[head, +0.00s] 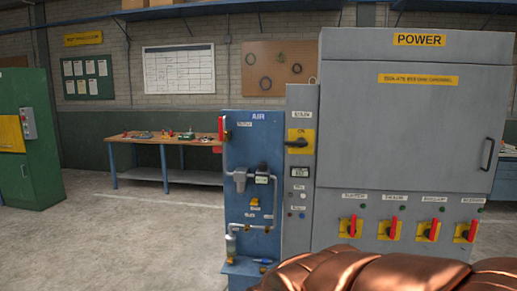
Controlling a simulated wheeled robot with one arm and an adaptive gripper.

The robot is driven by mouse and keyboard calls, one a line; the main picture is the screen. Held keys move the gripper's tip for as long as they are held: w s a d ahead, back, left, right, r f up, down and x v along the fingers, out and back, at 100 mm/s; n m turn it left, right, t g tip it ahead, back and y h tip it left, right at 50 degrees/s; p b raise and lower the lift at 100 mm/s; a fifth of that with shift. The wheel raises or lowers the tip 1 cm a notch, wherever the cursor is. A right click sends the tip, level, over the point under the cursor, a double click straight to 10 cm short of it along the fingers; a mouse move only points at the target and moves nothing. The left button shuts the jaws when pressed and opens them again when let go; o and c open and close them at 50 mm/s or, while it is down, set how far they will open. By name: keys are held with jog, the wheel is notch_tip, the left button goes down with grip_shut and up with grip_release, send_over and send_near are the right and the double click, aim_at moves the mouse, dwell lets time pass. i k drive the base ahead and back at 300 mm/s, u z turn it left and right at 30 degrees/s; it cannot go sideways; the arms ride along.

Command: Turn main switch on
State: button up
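A yellow rotary switch with a black handle (299,141) is on the narrow grey panel at the left side of the power cabinet. Its handle lies roughly level, pointing left. A small label above it is too blurred to read surely, so I cannot confirm that it is the main switch. Several yellow switches with upright red handles, such as the leftmost one (351,227), sit in a row low on the grey cabinet (345,120) marked POWER. My gripper is not recognisable in the head view. A copper-coloured shape fills the bottom right and hides the cabinet's lower part.
A blue panel (250,160) with pipes and fittings stands just left of the cabinet. A workbench (165,139) stands against the back wall. A green cabinet (42,170) is at far left. The concrete floor (130,245) between is clear.

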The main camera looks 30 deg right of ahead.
aim_at(301, 142)
jog(key=z, duration=0.4)
jog(key=i, duration=0.45)
jog(key=z, duration=0.25)
